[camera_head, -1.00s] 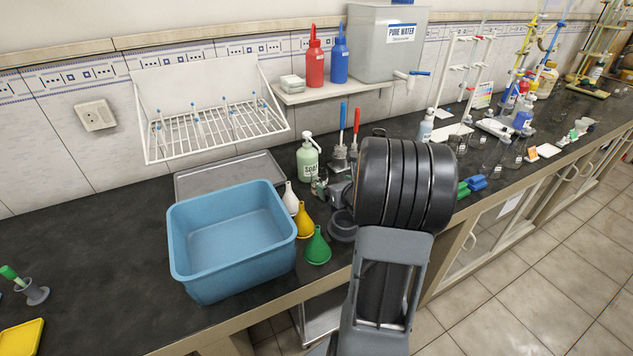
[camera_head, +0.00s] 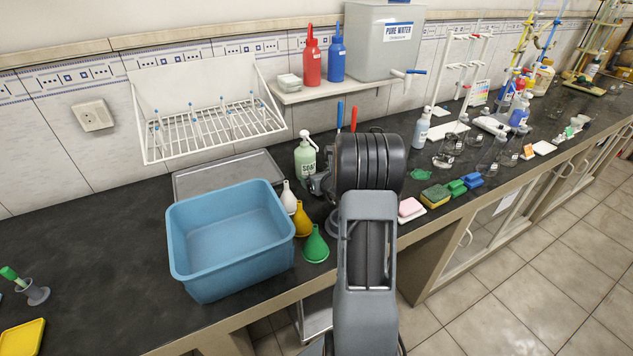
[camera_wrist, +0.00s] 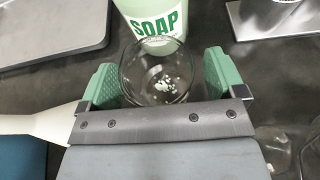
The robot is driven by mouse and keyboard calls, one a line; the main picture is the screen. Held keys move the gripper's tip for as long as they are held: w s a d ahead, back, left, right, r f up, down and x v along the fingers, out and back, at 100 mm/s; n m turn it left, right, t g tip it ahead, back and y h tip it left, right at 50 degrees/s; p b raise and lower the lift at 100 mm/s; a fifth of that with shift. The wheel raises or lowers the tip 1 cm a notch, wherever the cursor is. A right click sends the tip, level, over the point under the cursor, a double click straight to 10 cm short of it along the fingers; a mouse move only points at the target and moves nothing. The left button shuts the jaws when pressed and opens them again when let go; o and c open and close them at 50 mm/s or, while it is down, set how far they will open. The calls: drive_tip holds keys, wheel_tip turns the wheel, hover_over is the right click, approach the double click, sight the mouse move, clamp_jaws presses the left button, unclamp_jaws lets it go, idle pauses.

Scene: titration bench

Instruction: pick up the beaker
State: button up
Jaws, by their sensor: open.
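A clear glass beaker (camera_wrist: 157,78) stands in front of the green soap bottle (camera_wrist: 155,22) in the wrist view, with white flecks showing through its bottom. My gripper (camera_wrist: 161,76) has its green-padded fingers apart, one on each side of the beaker. The left pad is close to the glass; I cannot tell whether it touches. In the head view, my arm covers most of the gripper, and I cannot make out this beaker. The soap bottle (camera_head: 306,157) shows just left of my arm there.
White (camera_head: 289,198), yellow (camera_head: 301,220) and green (camera_head: 315,246) funnels stand close left of my arm, beside a blue basin (camera_head: 230,240). A grey tray (camera_head: 228,172) lies behind. Sponges (camera_head: 436,194) lie to the right. More glassware (camera_wrist: 278,148) is at the wrist view's lower right.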

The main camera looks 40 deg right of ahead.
drive_tip(key=shift+c, duration=0.2)
drive_tip(key=c, duration=1.1)
drive_tip(key=shift+r, duration=0.2)
drive_tip(key=shift+w+r, duration=0.1)
drive_tip(key=shift+r, duration=0.95)
drive_tip(key=s+r, duration=0.3)
drive_tip(key=s, duration=0.1)
drive_tip(key=s+a+r, duration=0.1)
drive_tip(key=s+r, duration=0.3)
drive_tip(key=s, duration=0.1)
drive_tip(key=s+a+r+p, duration=0.1)
drive_tip(key=s+r, duration=0.2)
drive_tip(key=s, duration=0.1)
drive_tip(key=shift+s+r, duration=0.25)
drive_tip(key=shift+s, duration=0.1)
drive_tip(key=shift+s, duration=0.1)
